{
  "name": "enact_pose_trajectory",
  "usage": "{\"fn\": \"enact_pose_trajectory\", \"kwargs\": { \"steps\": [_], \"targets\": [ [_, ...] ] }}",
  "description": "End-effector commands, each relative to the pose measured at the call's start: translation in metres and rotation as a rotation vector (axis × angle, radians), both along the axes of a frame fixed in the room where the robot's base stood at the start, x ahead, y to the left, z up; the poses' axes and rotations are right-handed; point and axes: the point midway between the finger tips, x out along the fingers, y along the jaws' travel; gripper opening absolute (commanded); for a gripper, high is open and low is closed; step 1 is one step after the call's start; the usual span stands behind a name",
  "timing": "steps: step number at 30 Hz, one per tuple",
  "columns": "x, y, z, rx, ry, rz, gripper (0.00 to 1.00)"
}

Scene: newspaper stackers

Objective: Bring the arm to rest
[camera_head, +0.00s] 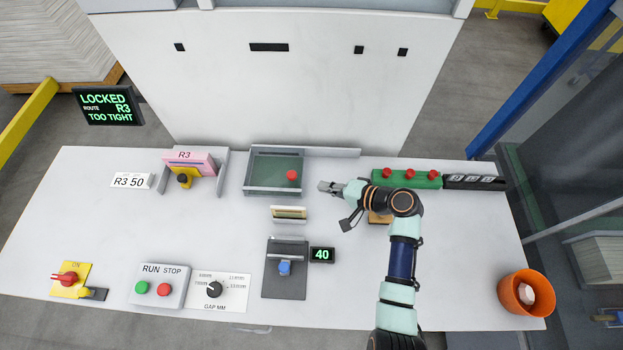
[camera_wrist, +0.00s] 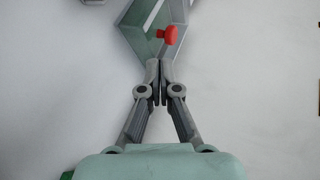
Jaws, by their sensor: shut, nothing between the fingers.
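My gripper (camera_head: 326,186) is shut and empty, above the white table just right of the green-floored tray. In the wrist view its fingertips (camera_wrist: 159,72) are together, with nothing between them. My arm reaches up from the bottom of the head view and bends left at the wrist. The grey tray (camera_head: 247,176) holds a red knob (camera_head: 292,174), a short way left of the fingertips. The red knob also shows in the wrist view (camera_wrist: 168,36), just beyond the tips. The gap between fingertips and tray is small; its height is unclear.
A green bar with red knobs (camera_head: 410,179) stands behind my forearm. A pink R3 block (camera_head: 190,163), a blue-knobbed unit (camera_head: 284,290) and a RUN/STOP box (camera_head: 160,286) stand left of my arm. An orange bowl (camera_head: 510,297) is at right. The sign (camera_head: 108,106) reads LOCKED, TOO TIGHT.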

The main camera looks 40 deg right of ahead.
Motion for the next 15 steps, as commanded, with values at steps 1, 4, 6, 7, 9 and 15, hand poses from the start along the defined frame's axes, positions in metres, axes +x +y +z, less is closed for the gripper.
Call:
{"fn": "enact_pose_trajectory", "kwargs": {
  "steps": [1, 4, 6, 7, 9, 15],
  "targets": [
    [-0.011, -0.006, 0.007, -0.002, -0.001, -0.004, 0.0],
    [-0.028, -0.013, 0.016, -0.001, 0.0, -0.004, 0.0],
    [-0.037, -0.017, 0.02, 0.0, 0.0, -0.003, 0.0],
    [-0.039, -0.018, 0.022, -0.001, 0.0, -0.002, 0.0],
    [-0.044, -0.02, 0.024, 0.0, 0.0, -0.001, 0.0],
    [-0.046, -0.021, 0.025, 0.0, 0.0, 0.0, 0.0]
  ]
}}
